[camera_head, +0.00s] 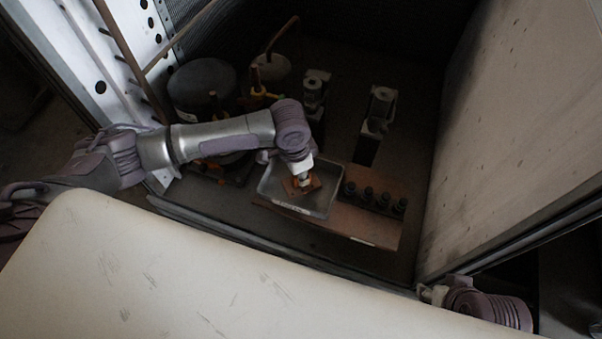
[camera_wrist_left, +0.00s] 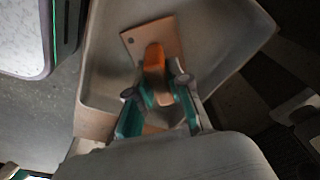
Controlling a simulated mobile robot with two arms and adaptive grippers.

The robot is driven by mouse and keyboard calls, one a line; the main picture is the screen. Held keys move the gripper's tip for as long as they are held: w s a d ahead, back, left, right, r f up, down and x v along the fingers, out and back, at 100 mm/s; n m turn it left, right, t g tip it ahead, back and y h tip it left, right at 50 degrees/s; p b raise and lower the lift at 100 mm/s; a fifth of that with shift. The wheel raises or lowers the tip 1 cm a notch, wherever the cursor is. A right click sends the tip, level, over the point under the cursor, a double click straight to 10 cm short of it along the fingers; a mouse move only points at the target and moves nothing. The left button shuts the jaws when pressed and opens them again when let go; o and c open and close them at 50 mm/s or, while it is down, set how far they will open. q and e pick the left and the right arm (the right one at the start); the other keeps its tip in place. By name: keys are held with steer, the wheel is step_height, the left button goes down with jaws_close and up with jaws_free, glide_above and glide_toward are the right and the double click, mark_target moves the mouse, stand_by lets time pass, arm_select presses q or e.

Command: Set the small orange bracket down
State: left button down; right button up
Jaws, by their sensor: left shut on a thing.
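The small orange bracket (camera_head: 293,188) is inside the outline of a grey tray (camera_head: 325,194) in the head view. In the left wrist view the bracket (camera_wrist_left: 154,58) has an upright orange part and a flat brownish plate with a hole. My left gripper (camera_head: 303,181) reaches down over the tray and is shut on the bracket; its fingers (camera_wrist_left: 158,92) sit either side of the orange part. The tray floor (camera_wrist_left: 225,55) lies beneath. I cannot tell whether the plate touches it. My right gripper (camera_head: 432,294) shows only partly at the lower right, and its fingers are unclear.
The tray stands on a brown board (camera_head: 378,231) beside several dark round parts (camera_head: 384,200). Two grey upright fixtures (camera_head: 380,105) stand behind. A round dark pot (camera_head: 203,84) is at the back left. A pale wall (camera_head: 525,120) closes the right side; a pale surface (camera_head: 180,270) lies in front.

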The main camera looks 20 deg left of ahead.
arm_select(q)
steer(key=c, duration=1.1)
jaws_free()
steer(key=shift+f, duration=0.1)
steer(key=shift+r, duration=0.2)
steer(key=r+p, duration=0.1)
steer(key=r, duration=0.3)
steer(key=r+p, duration=0.1)
steer(key=r, duration=0.1)
steer(key=shift+s+a+r+p, duration=0.25)
steer(key=shift+a+r+p, duration=0.05)
steer(key=shift+r+p, duration=0.1)
step_height(320, 180, up, 5)
steer(key=p, duration=0.1)
steer(key=s+d+f+n+t+h, duration=0.2)
steer(key=s+d+f+h, duration=0.1)
steer(key=s+d+f, duration=0.3)
steer(key=s+a+f+n+y, duration=0.3)
steer(key=s+a+f+n, duration=0.2)
steer(key=s+a, duration=0.6)
steer(key=shift+s+a+f+y, duration=0.25)
steer(key=shift+a+f+y, duration=0.15)
steer(key=shift+a+f, duration=0.4)
arm_select(e)
steer(key=shift+g, duration=0.3)
steer(key=x, duration=0.4)
steer(key=shift+w+f, duration=0.1)
steer(key=shift+f, duration=0.2)
